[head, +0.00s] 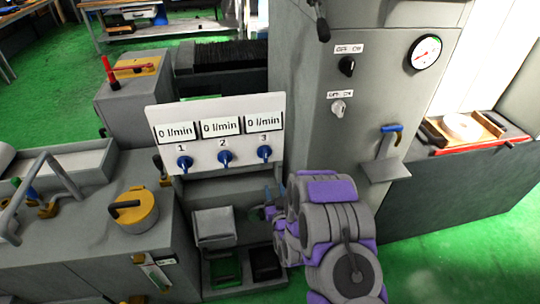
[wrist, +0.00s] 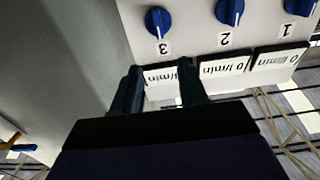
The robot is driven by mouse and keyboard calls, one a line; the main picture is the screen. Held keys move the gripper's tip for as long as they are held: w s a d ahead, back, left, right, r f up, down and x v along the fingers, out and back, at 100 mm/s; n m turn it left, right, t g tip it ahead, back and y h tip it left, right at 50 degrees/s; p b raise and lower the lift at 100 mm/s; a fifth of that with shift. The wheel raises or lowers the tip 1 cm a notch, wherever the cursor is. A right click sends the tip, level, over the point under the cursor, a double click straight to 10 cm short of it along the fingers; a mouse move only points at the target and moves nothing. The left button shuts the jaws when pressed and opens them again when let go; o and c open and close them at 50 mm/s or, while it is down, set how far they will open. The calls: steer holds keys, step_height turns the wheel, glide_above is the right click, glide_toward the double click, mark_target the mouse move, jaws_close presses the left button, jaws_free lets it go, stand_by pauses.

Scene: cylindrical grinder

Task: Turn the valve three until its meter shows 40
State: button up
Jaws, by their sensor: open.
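The white panel (head: 215,118) carries three blue valves under three meters in the head view. Valve three (head: 264,152) is the rightmost, and its meter (head: 264,124) reads 0 l/min. In the wrist view the panel is upside down. There, valve three (wrist: 159,22) lies beyond my fingertips, and its meter (wrist: 160,74) is partly hidden behind my fingers. My gripper (wrist: 160,78) is open and empty, apart from the valve. In the head view it is small and partly hidden by my purple and grey arm, below the panel.
Valve one (head: 185,162) and valve two (head: 225,157) are to the left of valve three; their meters also read 0 l/min. A tall grey cabinet (head: 365,110) with knobs and a round dial (head: 425,52) stands right of the panel. A blue-handled lever (head: 391,129) sticks out from it.

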mark_target(266, 156)
steer(key=b+x, duration=0.4)
steer(key=x, duration=1.3)
steer(key=shift+w, duration=0.25)
steer(key=shift+c, duration=0.3)
jaws_close()
